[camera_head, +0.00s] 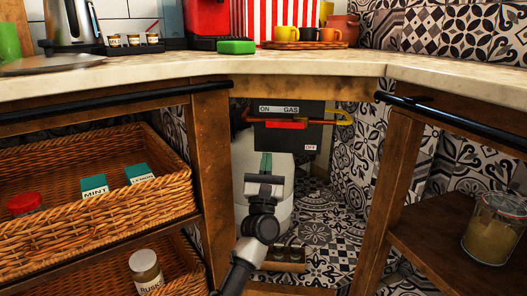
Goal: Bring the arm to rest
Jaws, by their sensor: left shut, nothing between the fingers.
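My left arm (239,270) reaches up from the bottom centre into the corner opening under the counter. Its gripper (265,162) points away from me, with the fingers together and nothing between them. Behind it stands a white rounded tank (279,205), partly hidden by the gripper and arm. Just above the gripper is a dark gas panel (318,135) marked ON, GAS and OFF. Its red lever (287,124) lies roughly level, near the ON side. I cannot tell how far the gripper is from the tank. My right gripper is out of view.
A wooden holder (282,262) sits low beside my arm. Wooden posts (212,165) and black rails (130,98) flank the opening. A wicker basket (100,225) is on the left, a glass jar (492,228) on the right shelf. The stone counter (300,62) runs above.

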